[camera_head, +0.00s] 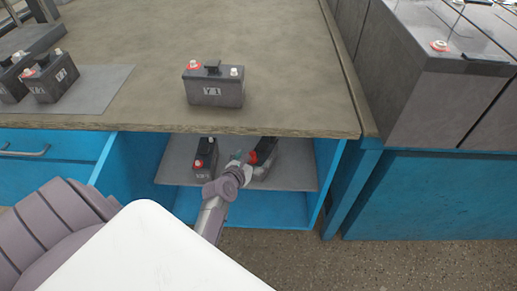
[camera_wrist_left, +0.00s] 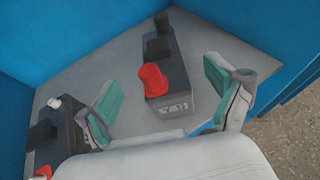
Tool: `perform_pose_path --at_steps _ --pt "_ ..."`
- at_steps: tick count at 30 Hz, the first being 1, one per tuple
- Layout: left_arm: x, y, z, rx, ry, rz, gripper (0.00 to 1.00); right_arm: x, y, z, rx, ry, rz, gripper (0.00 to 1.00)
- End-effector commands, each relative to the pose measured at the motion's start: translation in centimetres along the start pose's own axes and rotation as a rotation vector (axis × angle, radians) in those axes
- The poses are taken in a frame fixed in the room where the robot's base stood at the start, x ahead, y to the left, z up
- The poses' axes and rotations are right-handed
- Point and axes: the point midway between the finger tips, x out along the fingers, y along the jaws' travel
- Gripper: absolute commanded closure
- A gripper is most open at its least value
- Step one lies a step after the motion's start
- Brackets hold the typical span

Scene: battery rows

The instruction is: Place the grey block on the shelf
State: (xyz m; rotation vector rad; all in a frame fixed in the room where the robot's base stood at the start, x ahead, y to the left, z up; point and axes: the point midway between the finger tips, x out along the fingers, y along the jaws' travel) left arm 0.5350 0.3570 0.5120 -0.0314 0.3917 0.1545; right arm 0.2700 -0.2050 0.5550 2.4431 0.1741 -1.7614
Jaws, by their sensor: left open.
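A dark grey block, shaped like a battery with a red terminal (camera_head: 266,150), is on the grey shelf (camera_head: 300,177) inside the blue cabinet. It also shows in the left wrist view (camera_wrist_left: 178,75), resting on the shelf (camera_wrist_left: 205,40). My left gripper (camera_head: 247,162) reaches into the cabinet. In the left wrist view its teal-padded fingers (camera_wrist_left: 163,82) are open, one on each side of this block, with gaps visible. A second battery (camera_head: 205,158) stands on the shelf to the left and shows at the lower left of the wrist view (camera_wrist_left: 68,130). My right gripper is not in view.
Another battery (camera_head: 214,90) stands on the worktop (camera_head: 290,60) above the shelf. More batteries (camera_head: 50,80) stand on a grey mat (camera_head: 105,85) at the left. The worktop's front edge overhangs the shelf, and blue cabinet walls (camera_head: 328,170) bound it.

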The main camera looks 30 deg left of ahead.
Motion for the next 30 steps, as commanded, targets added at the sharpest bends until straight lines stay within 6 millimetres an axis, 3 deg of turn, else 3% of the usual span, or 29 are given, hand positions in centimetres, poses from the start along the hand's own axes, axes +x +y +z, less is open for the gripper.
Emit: perform_pose_path --at_steps 1,6,12,16,20,23,30 --pt "-1.0 0.0 0.1 0.000 0.001 0.000 0.08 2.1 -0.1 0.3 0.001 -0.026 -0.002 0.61" --pt "-3.4 0.0 0.1 0.000 0.000 0.000 0.08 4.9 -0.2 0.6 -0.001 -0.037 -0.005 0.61" --pt "-4.8 -0.1 0.0 0.014 0.001 -0.003 0.08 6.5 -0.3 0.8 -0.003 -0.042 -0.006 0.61" --pt "-5.5 -1.5 -0.4 0.210 0.035 -0.056 0.08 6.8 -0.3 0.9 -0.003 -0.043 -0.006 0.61" --pt "-7.0 -4.6 -2.0 0.681 0.099 -0.195 0.08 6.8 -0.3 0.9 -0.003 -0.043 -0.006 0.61" --pt "-9.1 -7.2 -3.9 1.140 0.132 -0.352 0.08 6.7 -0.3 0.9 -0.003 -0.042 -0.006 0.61" --pt "-15.9 -10.9 -8.9 2.178 0.062 -0.815 0.08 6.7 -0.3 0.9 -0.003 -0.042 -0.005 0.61"
